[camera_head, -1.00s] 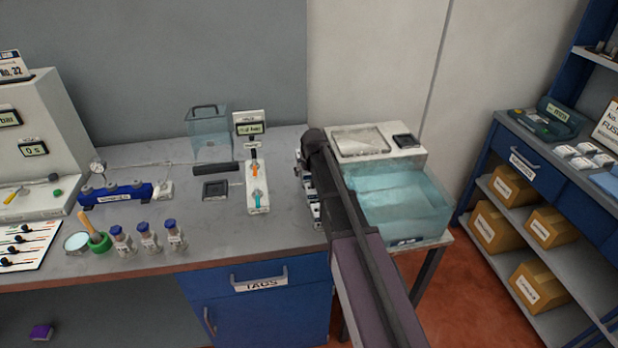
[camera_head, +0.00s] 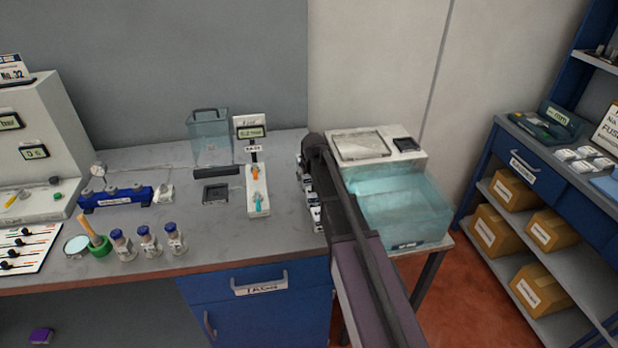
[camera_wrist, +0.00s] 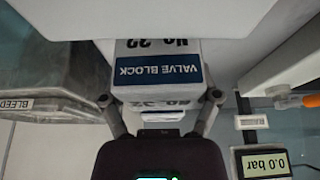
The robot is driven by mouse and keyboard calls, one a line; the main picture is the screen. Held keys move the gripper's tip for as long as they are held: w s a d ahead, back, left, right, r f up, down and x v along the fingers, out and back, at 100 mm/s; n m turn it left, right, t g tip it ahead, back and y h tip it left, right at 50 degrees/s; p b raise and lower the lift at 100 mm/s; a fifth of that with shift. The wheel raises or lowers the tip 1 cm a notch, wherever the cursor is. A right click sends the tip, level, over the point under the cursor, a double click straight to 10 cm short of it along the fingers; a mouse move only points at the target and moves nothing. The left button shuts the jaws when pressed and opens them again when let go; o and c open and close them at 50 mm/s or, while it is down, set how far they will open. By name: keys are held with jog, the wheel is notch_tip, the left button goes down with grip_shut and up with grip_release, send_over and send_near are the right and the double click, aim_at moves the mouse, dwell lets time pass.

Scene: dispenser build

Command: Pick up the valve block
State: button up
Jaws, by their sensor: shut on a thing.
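The valve block (camera_wrist: 157,72) is a white block with a dark blue label reading "VALVE BLOCK", upside down in the wrist view. My gripper (camera_wrist: 161,98) has one finger on each side of the block and is shut on it. Part of the block's far side is out of sight. In the head view my arm hides the gripper and the block. Several small white and dark pieces show along the arm's left side at the bench's right end (camera_head: 313,205).
A clear tank (camera_head: 405,210) stands right of my arm. Left on the bench (camera_head: 150,262) are a small panel with orange and teal levers (camera_head: 257,200), a clear box (camera_head: 209,140), a blue manifold (camera_head: 115,197) and several blue-capped vials (camera_head: 147,240).

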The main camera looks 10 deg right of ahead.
jog(key=shift+r, duration=0.2)
notch_tip(320, 180, up, 10)
jog(key=p, duration=0.9)
jog(key=shift+f+p, duration=0.25)
jog(key=shift+p, duration=0.15)
jog(key=shift+f, duration=0.1)
jog(key=shift+f+b, duration=0.25)
jog(key=shift+b, duration=0.15)
jog(key=shift+d, duration=0.1)
